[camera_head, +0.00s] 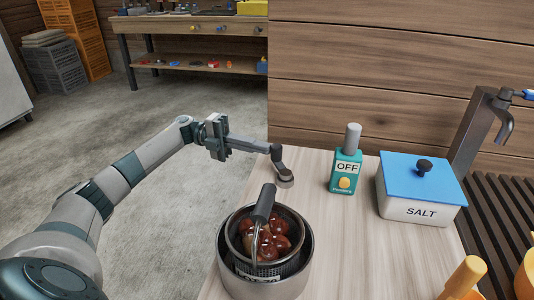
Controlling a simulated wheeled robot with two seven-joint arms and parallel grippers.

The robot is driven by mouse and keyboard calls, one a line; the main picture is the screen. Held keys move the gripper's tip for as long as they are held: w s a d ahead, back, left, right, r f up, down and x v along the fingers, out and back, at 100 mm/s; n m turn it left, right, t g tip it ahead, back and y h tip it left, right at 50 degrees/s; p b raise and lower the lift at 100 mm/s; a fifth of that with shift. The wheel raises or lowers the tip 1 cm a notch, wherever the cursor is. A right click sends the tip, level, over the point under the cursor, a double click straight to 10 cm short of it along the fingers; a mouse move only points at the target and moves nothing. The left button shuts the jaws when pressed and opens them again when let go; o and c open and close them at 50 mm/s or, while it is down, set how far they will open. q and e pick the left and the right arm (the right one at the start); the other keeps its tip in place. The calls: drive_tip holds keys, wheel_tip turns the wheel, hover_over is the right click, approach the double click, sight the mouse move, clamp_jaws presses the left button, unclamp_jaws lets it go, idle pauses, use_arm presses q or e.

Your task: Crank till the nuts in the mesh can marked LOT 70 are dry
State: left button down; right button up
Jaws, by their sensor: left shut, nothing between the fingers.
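The mesh can (233,238) holds several glossy brown nuts (268,243) and sits inside a round grey pot (305,262) on the table. Its dark handle grip (264,203) stands up over the nuts on a bent wire. A label on its front is partly cut off by the pot's rim, so I cannot read it fully. A grey crank-like bar (250,144) runs left from an elbow above a small round base (285,181) at the table's edge. My left gripper (224,140) is shut at the bar's left end; I cannot tell whether they touch. My right gripper is out of view.
A white SALT box (418,207) with a blue lid (420,178) is on the right, beside a dark tap (489,115) and slatted rack (500,230). Orange rounded objects (464,280) fill the lower right corner.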

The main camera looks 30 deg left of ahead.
use_arm(q)
drive_tip(key=shift+w+d+f+b, duration=0.1)
drive_tip(key=shift+w+d+b, duration=0.1)
drive_tip(key=shift+w, duration=0.25)
drive_tip(key=shift+w+d+b, duration=0.1)
drive_tip(key=shift+w+b, duration=0.1)
drive_tip(key=shift+w, duration=0.25)
drive_tip(key=shift+w+d+b, duration=0.2)
drive_tip(key=shift+w+d, duration=0.1)
drive_tip(key=shift+w, duration=0.2)
drive_tip(key=shift+w+d+b, duration=0.15)
drive_tip(key=shift+w+d, duration=0.1)
drive_tip(key=shift+w, duration=0.2)
drive_tip(key=shift+w+d, duration=0.8)
drive_tip(key=shift+w, duration=0.05)
drive_tip(key=shift+w+d, duration=0.55)
drive_tip(key=shift+d, duration=0.25)
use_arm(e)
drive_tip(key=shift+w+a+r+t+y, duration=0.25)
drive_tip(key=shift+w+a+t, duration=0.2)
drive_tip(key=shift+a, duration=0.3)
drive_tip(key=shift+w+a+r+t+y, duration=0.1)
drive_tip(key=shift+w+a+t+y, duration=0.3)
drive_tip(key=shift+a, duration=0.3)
use_arm(q)
drive_tip(key=shift+a, duration=0.15)
